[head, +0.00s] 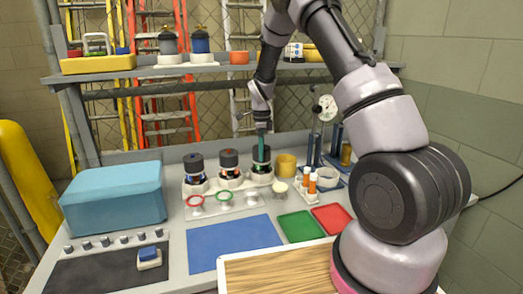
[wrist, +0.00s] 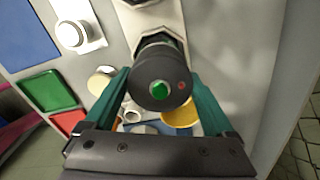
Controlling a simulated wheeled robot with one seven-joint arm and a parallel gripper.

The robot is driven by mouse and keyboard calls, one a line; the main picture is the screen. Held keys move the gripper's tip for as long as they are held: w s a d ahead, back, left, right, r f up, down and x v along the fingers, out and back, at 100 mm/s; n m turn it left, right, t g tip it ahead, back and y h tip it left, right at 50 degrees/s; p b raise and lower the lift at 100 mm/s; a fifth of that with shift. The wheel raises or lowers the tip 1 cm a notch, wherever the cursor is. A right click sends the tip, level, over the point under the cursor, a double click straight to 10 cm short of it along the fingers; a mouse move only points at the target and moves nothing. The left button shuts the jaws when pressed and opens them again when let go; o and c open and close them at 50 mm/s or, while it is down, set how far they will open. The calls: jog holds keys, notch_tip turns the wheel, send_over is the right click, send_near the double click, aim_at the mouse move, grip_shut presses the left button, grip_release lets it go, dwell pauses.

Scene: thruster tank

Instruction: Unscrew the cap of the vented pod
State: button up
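Three dark-capped pods stand in a row on a light rack: a left pod (head: 194,167), a middle pod (head: 229,161) and a right pod (head: 262,171). My gripper (head: 262,152) points down at the right pod, with its green fingers reaching to cap height. In the wrist view, a round black cap (wrist: 150,94) with a green centre and a small red dot sits between the fingertips of my gripper (wrist: 159,72). The fingers stand wide apart, one on each side of the cap; I cannot tell whether they touch it. Which pod is vented is not clear.
A blue mat (head: 230,243), a green tray (head: 300,227) and a red tray (head: 331,218) lie in front. A yellow cup (head: 286,164) stands close right of the right pod. A teal box (head: 113,195) stands left. A shelf (head: 225,69) runs behind.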

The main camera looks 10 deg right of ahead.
jog(key=shift+c, duration=1.4)
jog(key=n, duration=0.7)
jog(key=shift+r, duration=0.1)
jog(key=n, duration=1)
jog(key=o, duration=1)
jog(key=shift+c, duration=0.2)
